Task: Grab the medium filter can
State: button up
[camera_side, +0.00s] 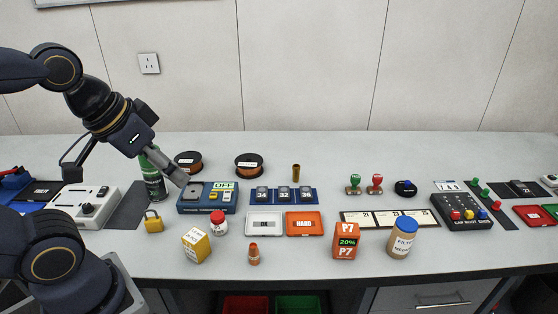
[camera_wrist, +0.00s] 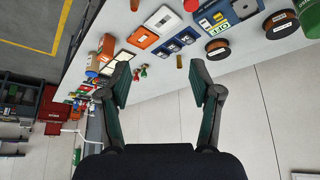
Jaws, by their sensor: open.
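The filter can (camera_side: 402,238) is a tan jar with a blue lid and a white label reading "FILTER" and a partly legible second word. It stands upright near the front edge of the table, right of centre in the side view. My gripper (camera_side: 178,172) is far to the left of the can, above the table by the green can and the blue OFF box. In the wrist view my gripper (camera_wrist: 160,78) has its fingers wide apart with nothing between them.
An orange P7 box (camera_side: 346,240) stands just left of the can. A label board (camera_side: 376,218) lies behind it, and a black button box (camera_side: 462,213) is to its right. Red and green stamps (camera_side: 375,184) stand farther back. The table front edge is close.

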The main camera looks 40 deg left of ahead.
jog(key=o, duration=0.3)
